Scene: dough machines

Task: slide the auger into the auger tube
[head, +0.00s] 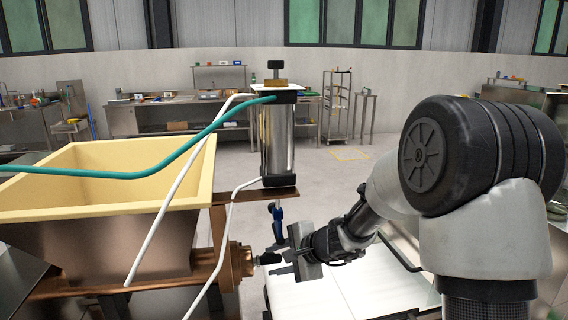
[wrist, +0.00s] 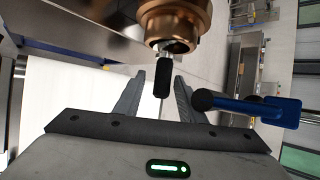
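The copper-coloured auger tube (head: 236,266) sticks out from under the dough hopper, its open end facing my gripper. It also shows at the top of the wrist view (wrist: 176,22). The auger shows only as a black end piece (wrist: 163,77) on a short silvery shaft at the tube's mouth; the rest is hidden, seemingly inside the tube. The black end also shows in the head view (head: 268,258). My gripper (wrist: 160,84) is open, with one finger on each side of the black end and visible gaps between.
A blue lever with a black knob (wrist: 262,108) is close to the right finger. The cream-lined hopper (head: 100,215) stands left of the tube. A steel cylinder (head: 277,140) with teal and white hoses rises above. A white surface (head: 345,290) lies below my gripper.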

